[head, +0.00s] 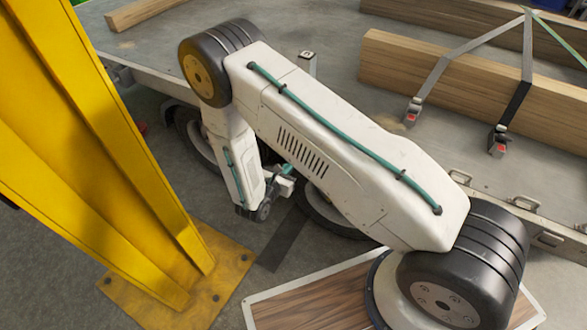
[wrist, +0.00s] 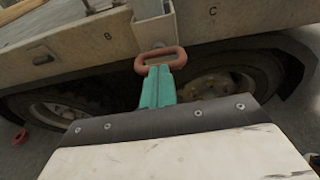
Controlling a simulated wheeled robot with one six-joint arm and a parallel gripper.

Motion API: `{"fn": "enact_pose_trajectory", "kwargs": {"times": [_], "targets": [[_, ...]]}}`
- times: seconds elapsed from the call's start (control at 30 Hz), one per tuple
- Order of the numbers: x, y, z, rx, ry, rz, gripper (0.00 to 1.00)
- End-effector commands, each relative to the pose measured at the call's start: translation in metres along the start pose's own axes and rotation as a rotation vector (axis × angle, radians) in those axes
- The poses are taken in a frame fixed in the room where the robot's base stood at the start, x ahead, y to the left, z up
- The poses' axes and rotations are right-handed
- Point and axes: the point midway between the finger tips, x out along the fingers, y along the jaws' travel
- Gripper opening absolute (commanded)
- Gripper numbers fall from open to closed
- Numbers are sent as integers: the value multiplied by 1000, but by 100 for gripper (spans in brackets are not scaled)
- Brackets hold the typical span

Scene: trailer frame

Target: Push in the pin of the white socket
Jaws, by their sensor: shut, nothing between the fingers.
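The white socket (wrist: 154,27) is fixed upright on the side of the trailer frame in the wrist view, between the letters B and C. A pin with a red loop handle (wrist: 160,57) sits at the socket's lower end; its shaft is not visible. My gripper (wrist: 160,70) is shut and empty, its teal fingers pointing at the loop. The fingertips overlap the loop's lower edge in the picture; I cannot tell whether they touch. In the head view my gripper (head: 288,172) is low beside the trailer, partly behind my arm, and the pin is hidden.
The trailer deck (head: 340,85) carries strapped wooden beams (head: 470,90). Wheels (wrist: 228,84) sit under the frame. A yellow column (head: 100,150) stands at the left. A small red object (wrist: 20,137) lies at the far left, low down. The floor between column and trailer is open.

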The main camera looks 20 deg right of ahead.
Motion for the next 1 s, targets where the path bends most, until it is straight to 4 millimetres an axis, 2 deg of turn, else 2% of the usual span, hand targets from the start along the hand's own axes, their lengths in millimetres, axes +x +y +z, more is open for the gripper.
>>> {"fn": "enact_pose_trajectory", "kwargs": {"times": [0.23, 0.37, 0.57, 0.8, 1.0], "targets": [[3, 2, 3, 9, -3, -1, 0], [-3, 3, 3, 9, -4, 0, 0], [-33, 4, 4, 5, -2, -6, 0], [-93, 6, 3, 2, 0, 0, 0], [-123, 5, 2, 1, 0, -2, 0]]}}
